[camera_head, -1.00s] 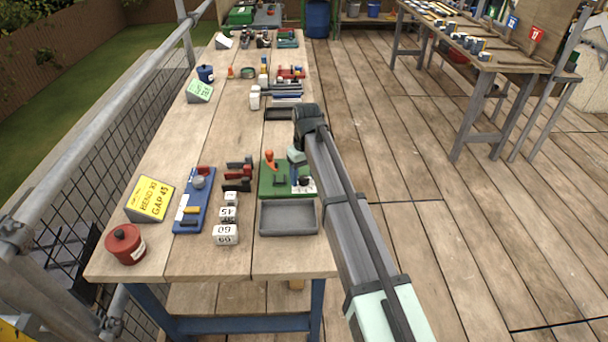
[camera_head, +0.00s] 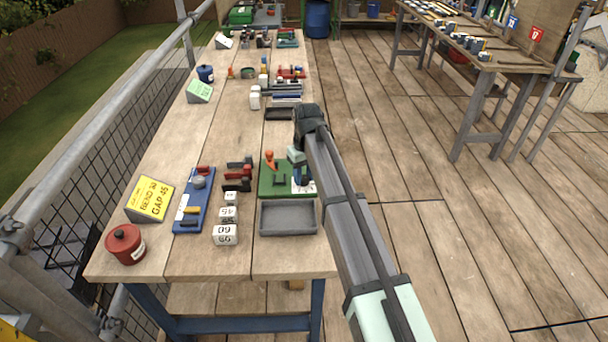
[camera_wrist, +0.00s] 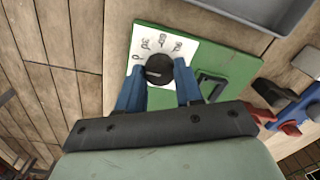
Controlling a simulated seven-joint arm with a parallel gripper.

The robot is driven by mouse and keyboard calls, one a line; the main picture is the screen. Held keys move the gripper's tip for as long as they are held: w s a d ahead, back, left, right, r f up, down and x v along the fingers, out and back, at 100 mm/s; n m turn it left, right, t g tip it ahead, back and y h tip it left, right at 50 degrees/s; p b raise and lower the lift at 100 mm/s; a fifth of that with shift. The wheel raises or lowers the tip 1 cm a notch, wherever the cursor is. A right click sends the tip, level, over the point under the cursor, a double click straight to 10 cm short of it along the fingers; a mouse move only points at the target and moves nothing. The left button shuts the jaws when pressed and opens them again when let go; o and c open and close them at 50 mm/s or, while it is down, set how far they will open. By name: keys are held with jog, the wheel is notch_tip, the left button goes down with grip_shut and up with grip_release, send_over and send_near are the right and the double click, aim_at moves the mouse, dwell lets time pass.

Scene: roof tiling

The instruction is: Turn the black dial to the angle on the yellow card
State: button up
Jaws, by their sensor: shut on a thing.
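The yellow card (camera_head: 149,198) stands tilted at the left of the bench and reads "BEND 90" and "GAP 45", in small print. The green board (camera_head: 270,190) lies on the bench and carries a white dial face (camera_wrist: 177,48) with printed numbers. The black dial (camera_wrist: 158,70) sits at the middle of this face, with a pale pointer line. My gripper (camera_wrist: 159,88) is over the dial from above, its blue fingers on either side of it, shut on it. In the head view my gripper (camera_head: 299,175) partly covers the dial face.
A grey tray (camera_head: 288,217) lies in front of the green board. White numbered blocks (camera_head: 225,234), a blue board (camera_head: 193,207) and a red pot (camera_head: 125,244) stand to the left. Red and black clamps (camera_head: 238,175) lie beside the green board.

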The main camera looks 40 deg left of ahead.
aim_at(306, 178)
jog(key=shift+m, duration=0.3)
jog(key=m, duration=0.3)
jog(key=shift+m, duration=2)
jog(key=o, duration=1)
jog(key=shift+o, duration=0.2)
jog(key=shift+r, duration=0.15)
notch_tip(306, 178, up, 14)
jog(key=shift+w+d+f, duration=0.15)
jog(key=shift+d+f, duration=0.1)
jog(key=shift+d, duration=0.05)
